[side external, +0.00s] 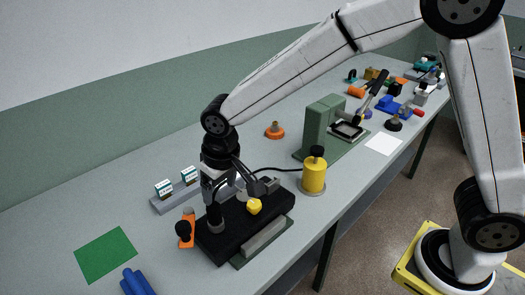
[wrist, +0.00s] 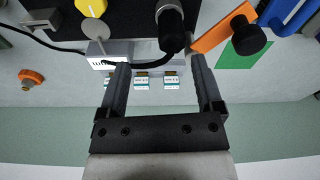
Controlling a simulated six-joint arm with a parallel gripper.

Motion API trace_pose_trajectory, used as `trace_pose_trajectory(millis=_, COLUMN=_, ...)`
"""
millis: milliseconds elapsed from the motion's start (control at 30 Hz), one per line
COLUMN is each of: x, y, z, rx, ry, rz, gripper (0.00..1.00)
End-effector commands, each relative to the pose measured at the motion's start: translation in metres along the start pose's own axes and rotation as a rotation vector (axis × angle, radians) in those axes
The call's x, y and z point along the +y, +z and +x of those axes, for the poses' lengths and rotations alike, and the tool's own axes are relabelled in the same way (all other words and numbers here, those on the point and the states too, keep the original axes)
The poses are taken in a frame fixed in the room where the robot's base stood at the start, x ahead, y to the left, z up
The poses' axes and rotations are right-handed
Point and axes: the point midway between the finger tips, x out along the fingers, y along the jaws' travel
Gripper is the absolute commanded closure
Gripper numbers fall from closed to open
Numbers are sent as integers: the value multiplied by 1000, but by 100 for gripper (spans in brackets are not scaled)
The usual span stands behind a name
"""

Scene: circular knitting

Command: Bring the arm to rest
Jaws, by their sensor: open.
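My gripper (side external: 240,180) is low over the black machine block (side external: 236,232) at the near left of the bench. In the wrist view my gripper (wrist: 160,64) shows two dark fingers spread apart. No object is clasped between them. A black cylinder with a silver end (wrist: 172,25) lies beyond the fingers in that view. Whether a finger touches anything cannot be told. A yellow knob (side external: 254,206) sits on the block and also shows in the wrist view (wrist: 91,7).
A grey rack (side external: 166,204) with small white-and-teal boxes (side external: 190,175) stands behind the block. A yellow bottle (side external: 313,174) and green press (side external: 323,125) stand to the right. An orange part (side external: 187,232), green square (side external: 105,254) and blue cylinders (side external: 138,282) lie left.

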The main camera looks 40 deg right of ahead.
Motion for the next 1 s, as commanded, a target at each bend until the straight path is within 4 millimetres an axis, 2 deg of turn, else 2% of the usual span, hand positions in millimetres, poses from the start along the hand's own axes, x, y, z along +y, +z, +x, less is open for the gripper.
trace_pose_trajectory(millis=267, x=64, y=34, z=0, rx=19, ry=-2, rz=40, gripper=16)
trace_pose_trajectory(millis=400, x=101, y=63, z=1, rx=34, ry=1, rz=64, gripper=16)
trace_pose_trajectory(millis=600, x=144, y=112, z=3, rx=56, ry=11, rz=99, gripper=16)
trace_pose_trajectory(millis=800, x=166, y=149, z=5, rx=72, ry=22, rz=119, gripper=16)
trace_pose_trajectory(millis=1000, x=172, y=162, z=6, rx=77, ry=26, rz=124, gripper=16)
